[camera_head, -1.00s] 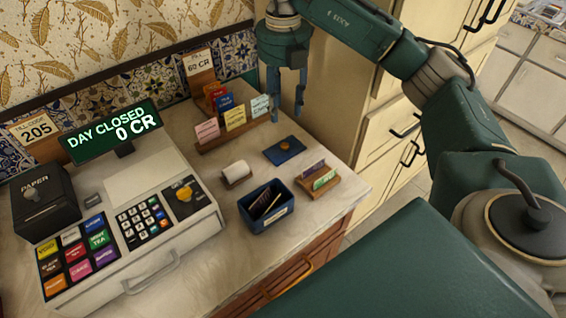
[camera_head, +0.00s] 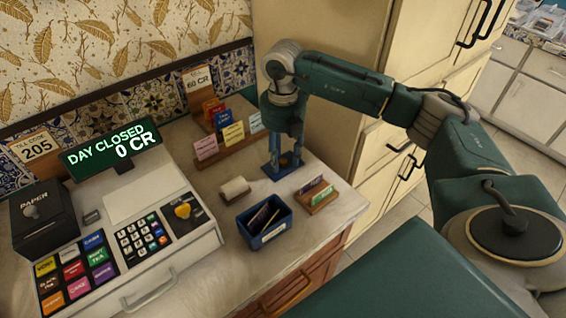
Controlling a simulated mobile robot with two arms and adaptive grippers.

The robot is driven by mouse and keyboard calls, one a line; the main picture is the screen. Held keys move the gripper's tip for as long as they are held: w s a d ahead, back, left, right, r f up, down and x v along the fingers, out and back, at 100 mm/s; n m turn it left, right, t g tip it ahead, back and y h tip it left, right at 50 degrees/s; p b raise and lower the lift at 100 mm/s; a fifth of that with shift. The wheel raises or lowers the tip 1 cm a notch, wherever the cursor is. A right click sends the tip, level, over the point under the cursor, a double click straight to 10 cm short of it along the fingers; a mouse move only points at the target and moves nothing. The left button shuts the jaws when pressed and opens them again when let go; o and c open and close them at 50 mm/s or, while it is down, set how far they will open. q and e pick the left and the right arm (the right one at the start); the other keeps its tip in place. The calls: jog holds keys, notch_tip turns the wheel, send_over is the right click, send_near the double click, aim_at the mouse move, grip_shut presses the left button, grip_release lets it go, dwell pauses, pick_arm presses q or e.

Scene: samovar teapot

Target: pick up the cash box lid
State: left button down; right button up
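The cash box lid (camera_head: 280,174) is a small flat blue plate lying on the counter behind the cash box. My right gripper (camera_head: 285,164) points straight down over it, its two blue fingers apart, one on each side of the lid's middle. The lid's small orange-brown knob is mostly hidden between the fingers, and I cannot tell whether they touch it. The open blue cash box (camera_head: 268,239) stands in front of the lid with dark slips inside. My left gripper is not in view.
A card holder (camera_head: 318,201) stands close to the right of the lid. A white roll (camera_head: 235,188) lies to its left, and a rack of coloured cards (camera_head: 234,141) is behind. The cash register (camera_head: 165,262) fills the left. The counter's right edge is near.

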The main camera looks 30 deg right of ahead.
jog(key=shift+c, duration=0.5)
grip_shut()
